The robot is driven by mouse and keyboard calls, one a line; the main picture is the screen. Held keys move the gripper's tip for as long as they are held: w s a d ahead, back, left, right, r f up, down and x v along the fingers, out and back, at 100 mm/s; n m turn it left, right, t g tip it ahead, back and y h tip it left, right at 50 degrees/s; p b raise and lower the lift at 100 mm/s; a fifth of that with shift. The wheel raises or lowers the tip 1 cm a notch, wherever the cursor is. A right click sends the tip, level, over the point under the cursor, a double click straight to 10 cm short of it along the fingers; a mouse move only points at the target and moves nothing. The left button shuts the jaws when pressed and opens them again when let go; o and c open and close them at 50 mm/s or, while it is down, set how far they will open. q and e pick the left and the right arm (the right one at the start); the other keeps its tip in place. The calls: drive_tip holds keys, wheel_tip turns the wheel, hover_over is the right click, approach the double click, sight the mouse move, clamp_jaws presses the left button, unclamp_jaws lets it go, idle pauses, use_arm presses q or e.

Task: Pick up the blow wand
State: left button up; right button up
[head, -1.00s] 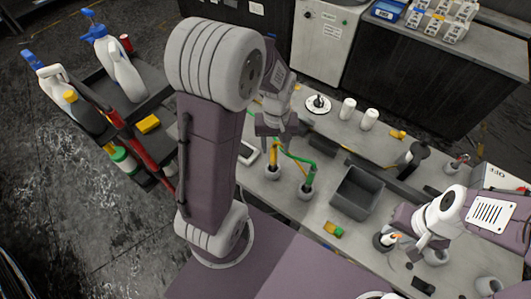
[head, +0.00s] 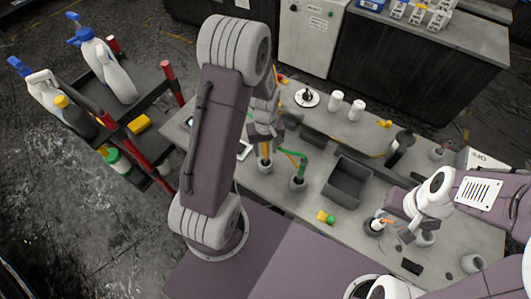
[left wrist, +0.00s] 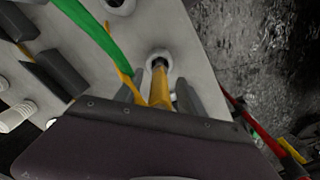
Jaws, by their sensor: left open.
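A yellow wand (head: 265,150) stands upright in a round grey holder on the bench. A green tool (head: 300,165) with a thin yellow line stands in a second holder to its right. I cannot tell from labels which is the blow wand. My left gripper (head: 264,138) is right at the upper part of the yellow wand. In the left wrist view the yellow wand (left wrist: 158,88) lies between the two open grey fingers, and the green tool (left wrist: 88,32) is at upper left. My right gripper (head: 400,232) is near an orange-tipped item (head: 376,224) in a holder; its jaws are too small to read.
A grey bin (head: 348,184) and a small yellow-green block (head: 325,217) are on the bench right of the holders. White cylinders (head: 346,106) stand at the back. A cart (head: 160,98) with spray bottles is at left.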

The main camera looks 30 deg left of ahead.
use_arm(q)
drive_tip(key=shift+w+f, duration=0.1)
drive_tip(key=shift+f, duration=0.45)
clamp_jaws()
drive_tip(key=shift+r, duration=0.1)
